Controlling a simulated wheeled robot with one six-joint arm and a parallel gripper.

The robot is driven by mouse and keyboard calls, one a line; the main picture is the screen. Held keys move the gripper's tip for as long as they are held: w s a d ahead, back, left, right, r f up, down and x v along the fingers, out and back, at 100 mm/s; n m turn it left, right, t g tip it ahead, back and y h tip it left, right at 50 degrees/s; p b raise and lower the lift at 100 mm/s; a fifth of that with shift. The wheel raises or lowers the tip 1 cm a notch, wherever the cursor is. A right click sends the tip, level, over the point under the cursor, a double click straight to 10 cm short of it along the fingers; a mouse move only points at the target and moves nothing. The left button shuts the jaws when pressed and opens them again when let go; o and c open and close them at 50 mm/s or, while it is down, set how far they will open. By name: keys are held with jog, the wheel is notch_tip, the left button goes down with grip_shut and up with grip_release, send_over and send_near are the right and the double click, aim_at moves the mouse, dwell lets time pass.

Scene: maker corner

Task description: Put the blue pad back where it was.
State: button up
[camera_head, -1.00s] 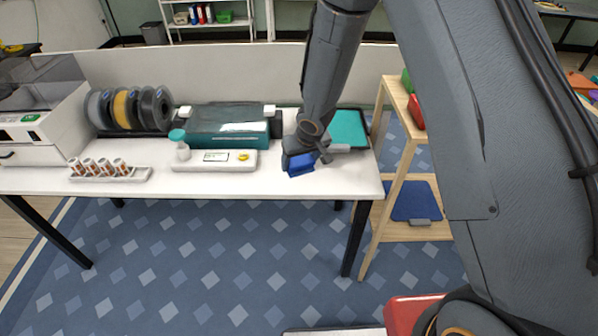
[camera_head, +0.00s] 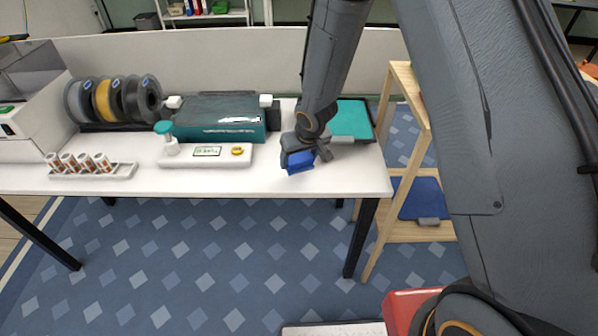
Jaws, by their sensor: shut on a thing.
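My gripper (camera_head: 297,152) is shut on the blue pad (camera_head: 300,163), a small blue block. It holds the pad over the right part of the white table (camera_head: 225,182), near the front edge. I cannot tell whether the pad touches the table top. My arm hides part of the table behind the gripper. A white tray (camera_head: 205,155) with a small label, a yellow piece and a teal-capped bottle (camera_head: 166,135) lies to the left of the pad.
A teal machine (camera_head: 215,118) stands behind the white tray. A teal mat (camera_head: 353,117) lies at the table's right end, beside a wooden shelf (camera_head: 407,95). Filament spools (camera_head: 105,100) and a rack of small rolls (camera_head: 92,170) are on the left. Table front between is clear.

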aim_at(299, 168)
jog(key=shift+f+b, duration=0.85)
jog(key=shift+f, duration=1.3)
jog(key=shift+f, duration=0.15)
jog(key=o, duration=1)
jog(key=shift+r, duration=0.35)
jog(key=p+v, duration=0.4)
jog(key=v, duration=0.7)
jog(key=shift+s+d+r, duration=0.1)
jog(key=shift+s+r, duration=0.15)
jog(key=shift+r, duration=0.05)
